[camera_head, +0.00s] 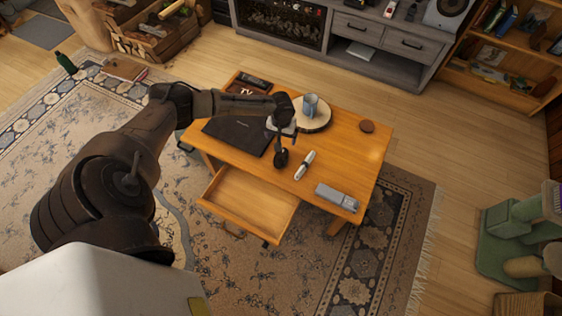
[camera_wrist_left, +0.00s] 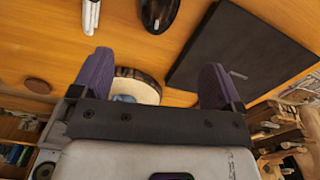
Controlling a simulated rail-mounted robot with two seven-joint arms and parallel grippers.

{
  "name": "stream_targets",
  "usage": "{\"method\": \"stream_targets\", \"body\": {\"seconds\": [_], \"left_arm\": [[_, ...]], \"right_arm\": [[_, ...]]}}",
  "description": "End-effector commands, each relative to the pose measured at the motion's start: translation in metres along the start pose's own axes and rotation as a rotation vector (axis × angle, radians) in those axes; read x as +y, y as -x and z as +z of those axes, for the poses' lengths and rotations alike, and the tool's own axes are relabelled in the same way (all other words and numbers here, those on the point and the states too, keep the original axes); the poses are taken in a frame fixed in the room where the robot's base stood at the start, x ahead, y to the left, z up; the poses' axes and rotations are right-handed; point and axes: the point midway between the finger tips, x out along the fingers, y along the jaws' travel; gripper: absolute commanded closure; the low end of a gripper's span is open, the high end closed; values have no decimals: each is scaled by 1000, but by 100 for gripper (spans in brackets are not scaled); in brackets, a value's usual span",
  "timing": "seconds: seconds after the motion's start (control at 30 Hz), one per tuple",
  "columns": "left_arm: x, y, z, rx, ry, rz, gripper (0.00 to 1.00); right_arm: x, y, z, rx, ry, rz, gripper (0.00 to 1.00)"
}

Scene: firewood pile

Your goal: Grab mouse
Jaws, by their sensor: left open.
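The black mouse (camera_wrist_left: 160,14) lies on the wooden table between a closed black laptop (camera_wrist_left: 240,50) and a white cylindrical object (camera_wrist_left: 90,16). In the head view, the mouse (camera_head: 281,158) shows as a small dark shape just below my left gripper (camera_head: 281,138). My left gripper is above the table; in the wrist view its two purple-padded fingers (camera_wrist_left: 156,78) are spread apart with nothing between them. The mouse is beyond the fingertips, near the top edge of that view. The right gripper is not in view.
A blue-grey mug (camera_head: 310,105) stands on a round wood slice (camera_head: 325,116) behind the gripper. A grey case (camera_head: 337,197) and a brown coaster (camera_head: 367,126) lie to the right. The table's front drawer (camera_head: 248,200) is pulled open.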

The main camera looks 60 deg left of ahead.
Motion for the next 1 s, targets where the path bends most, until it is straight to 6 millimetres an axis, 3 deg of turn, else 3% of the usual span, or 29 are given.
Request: {"method": "stream_targets", "body": {"seconds": [0.1,0.33,0.77,1.0], "left_arm": [[-1,-26,-1,-2,6,-3,7],[-1,-62,-1,0,5,-1,7],[0,-84,-1,0,2,-1,7],[2,-108,-1,0,2,-2,7]], "right_arm": [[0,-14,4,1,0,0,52],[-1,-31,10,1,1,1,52],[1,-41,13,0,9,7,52],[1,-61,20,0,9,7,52]]}}
